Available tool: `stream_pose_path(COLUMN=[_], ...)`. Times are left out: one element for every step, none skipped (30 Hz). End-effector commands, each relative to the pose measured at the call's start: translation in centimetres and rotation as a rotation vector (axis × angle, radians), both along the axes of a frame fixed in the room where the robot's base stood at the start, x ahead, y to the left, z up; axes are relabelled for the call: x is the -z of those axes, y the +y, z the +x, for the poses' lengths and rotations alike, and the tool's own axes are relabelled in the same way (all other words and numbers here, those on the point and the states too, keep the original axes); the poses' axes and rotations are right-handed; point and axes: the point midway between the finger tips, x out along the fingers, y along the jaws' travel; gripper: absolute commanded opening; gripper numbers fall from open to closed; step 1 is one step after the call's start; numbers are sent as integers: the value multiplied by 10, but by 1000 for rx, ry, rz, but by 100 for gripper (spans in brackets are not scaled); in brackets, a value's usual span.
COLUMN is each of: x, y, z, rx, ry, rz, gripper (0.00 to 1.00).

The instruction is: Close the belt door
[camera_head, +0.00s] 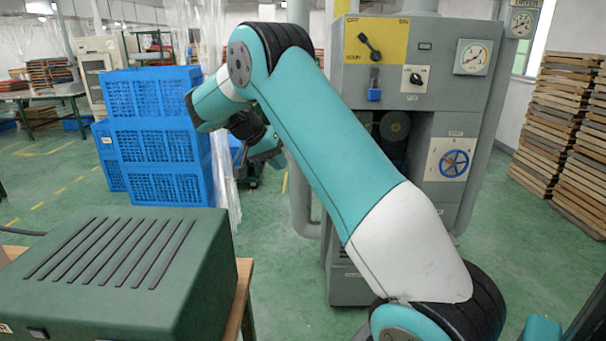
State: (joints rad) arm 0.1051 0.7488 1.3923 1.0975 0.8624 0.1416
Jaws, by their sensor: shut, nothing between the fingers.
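The grey machine (388,86) stands ahead, right of centre. In its front is a dark opening (420,128) with a round pulley-like disc (395,126) inside. The opening is uncovered where I can see it; my forearm hides its left and lower parts. I cannot make out the belt door panel itself; it may be behind my arm. My arm reaches up from the lower right and bends down at the left, ending in my wrist (264,149) left of the machine. My gripper's fingers are not visible, hidden behind the forearm.
A green slatted housing (200,300) on a wooden-edged table fills the lower left. Blue crates (152,138) are stacked behind it. The machine carries a yellow plate with a black lever (370,46), a blue padlock (375,94) and a blue handwheel (454,163). Wooden stacks (560,120) stand right.

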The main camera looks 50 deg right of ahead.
Motion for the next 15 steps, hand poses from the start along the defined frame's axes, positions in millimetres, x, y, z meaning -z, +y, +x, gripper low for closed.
stream_pose_path(x=[4,7,12,16,20,26,31,36,43,48,53,60,65,70,76], y=[-4,-6,-10,-13,-16,-20,-24,-28,-32,-36,-40,-44,-48,-51,-55], z=[-2,-3,-5,-6,-8,-9,-11,-13,-14,-16,-18,-19,-21,-22,-24], rx=[7,9,7,9,9,7,8,8,8,7,8,7,7,7,7], ry=[3,3,3,4,4,5,5,5,5,6,5,4,5,5,5], rz=[-2,-4,-3,-2,-1,-3,-1,-1,-1,-1,-1,0,0,0,0], gripper=[0,0,0,0,0,0,0,0,0,0,0,0,0,0,0])
